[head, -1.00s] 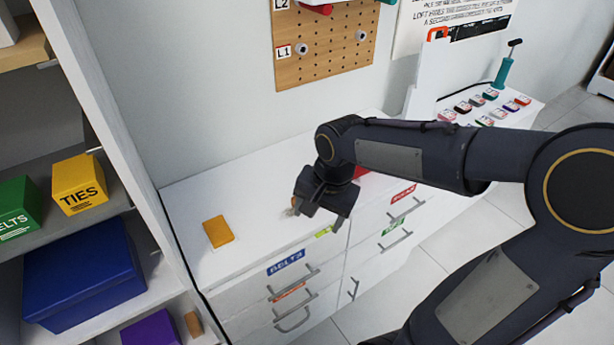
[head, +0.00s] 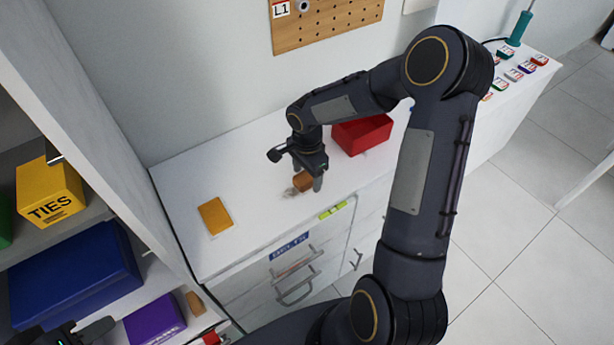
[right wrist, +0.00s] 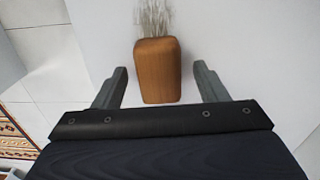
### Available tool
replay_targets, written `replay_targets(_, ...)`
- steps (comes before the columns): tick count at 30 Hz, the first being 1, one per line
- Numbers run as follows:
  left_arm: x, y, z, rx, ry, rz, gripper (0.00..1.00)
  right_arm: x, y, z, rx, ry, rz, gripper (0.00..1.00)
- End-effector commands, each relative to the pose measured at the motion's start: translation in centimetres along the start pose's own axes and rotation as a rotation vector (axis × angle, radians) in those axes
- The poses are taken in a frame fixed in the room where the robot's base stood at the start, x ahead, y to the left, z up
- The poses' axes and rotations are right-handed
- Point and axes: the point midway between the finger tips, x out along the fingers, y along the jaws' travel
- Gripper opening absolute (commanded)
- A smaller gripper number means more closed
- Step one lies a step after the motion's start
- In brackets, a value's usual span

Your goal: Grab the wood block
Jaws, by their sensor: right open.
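A brown wood block (head: 303,181) with pale bristles at one end lies on the white cabinet top. In the right wrist view the wood block (right wrist: 159,72) sits between the two fingers, with a gap on each side. My right gripper (head: 308,178) is open around it, pointing down, and part of the block is hidden by a finger in the head view. Another small brown block (head: 195,303) is on the lower shelf at left. My left gripper (head: 85,334) is partly in view at the bottom left corner; its jaw opening is not clear.
A yellow-orange pad (head: 215,216) lies to the left on the cabinet top (head: 240,165). A red open box (head: 362,134) stands behind and right of my right gripper. The shelf at left holds a yellow TIES box (head: 50,193), a blue box (head: 75,275) and a purple box (head: 154,320).

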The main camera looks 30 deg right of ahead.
Motion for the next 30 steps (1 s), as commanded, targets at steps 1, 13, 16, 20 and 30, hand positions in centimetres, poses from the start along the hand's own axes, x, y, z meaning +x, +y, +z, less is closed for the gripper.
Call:
replay_targets(1,-0.05,0.02,-0.02,0.0,0.0,0.0,0.36,0.4,0.03,0.04,0.0,-0.002,0.001,0.66)
replay_targets(13,-0.02,0.01,-0.01,0.0,0.0,0.0,0.36,0.66,0.01,0.02,-0.001,0.0,-0.001,0.49)
replay_targets(16,-0.03,0.01,-0.01,0.0,0.0,0.0,0.36,0.65,0.01,0.02,-0.001,0.0,-0.001,0.36)
replay_targets(20,-0.03,0.01,-0.01,0.0,0.0,0.0,0.36,0.64,0.01,0.02,-0.001,0.0,-0.001,0.19)
replay_targets(30,-0.02,0.01,-0.01,0.0,0.0,0.0,0.36,0.22,-0.05,0.0,0.0,0.0,-0.003,0.18)
